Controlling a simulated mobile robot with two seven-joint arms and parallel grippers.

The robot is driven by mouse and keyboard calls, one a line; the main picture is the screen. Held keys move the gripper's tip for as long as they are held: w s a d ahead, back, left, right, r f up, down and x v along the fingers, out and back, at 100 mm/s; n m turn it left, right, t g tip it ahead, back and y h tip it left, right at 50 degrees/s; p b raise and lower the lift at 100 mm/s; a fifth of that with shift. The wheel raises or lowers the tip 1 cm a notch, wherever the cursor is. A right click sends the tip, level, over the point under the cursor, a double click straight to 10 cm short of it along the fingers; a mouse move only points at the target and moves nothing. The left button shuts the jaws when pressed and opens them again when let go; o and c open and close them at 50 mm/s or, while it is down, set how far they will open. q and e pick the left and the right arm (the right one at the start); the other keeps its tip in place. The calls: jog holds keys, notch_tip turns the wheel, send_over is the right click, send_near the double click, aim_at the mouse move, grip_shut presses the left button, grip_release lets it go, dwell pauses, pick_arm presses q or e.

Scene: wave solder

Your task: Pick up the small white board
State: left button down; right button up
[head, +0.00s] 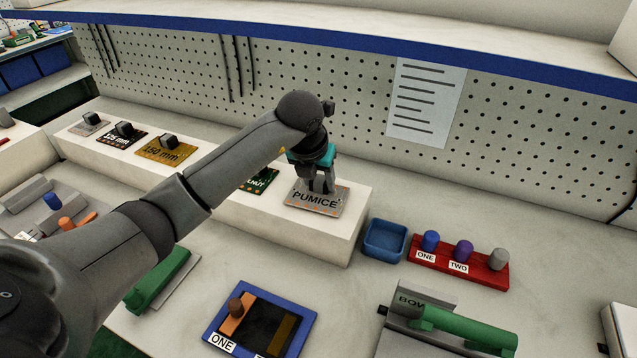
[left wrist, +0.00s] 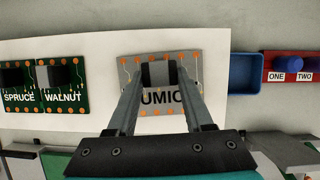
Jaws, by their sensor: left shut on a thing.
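The small white board is a pale grey-white plate marked PUMICE (head: 312,202), with orange dots along its edges. It lies on the right end of the long white riser (head: 345,232), and it also shows in the left wrist view (left wrist: 131,75). My left gripper (head: 320,186) points down over it and is shut on the dark block in its middle. In the left wrist view the fingertips (left wrist: 161,75) are on both sides of that block and cover part of the lettering. I see no clear gap under the board. My right gripper is not in view.
Green boards marked SPRUCE (left wrist: 17,88) and WALNUT (left wrist: 62,85) lie left on the riser, then a gold board (head: 165,149) and others. A blue bin (head: 385,241) and red peg rack (head: 455,263) stand right. A pegboard wall (head: 370,90) rises behind.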

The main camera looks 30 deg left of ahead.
aim_at(319, 182)
pick_arm(q)
notch_tip(319, 182, up, 20)
jog(key=p, duration=0.2)
jog(key=shift+f+p, duration=0.25)
jog(key=shift+p, duration=0.05)
dwell(0.6)
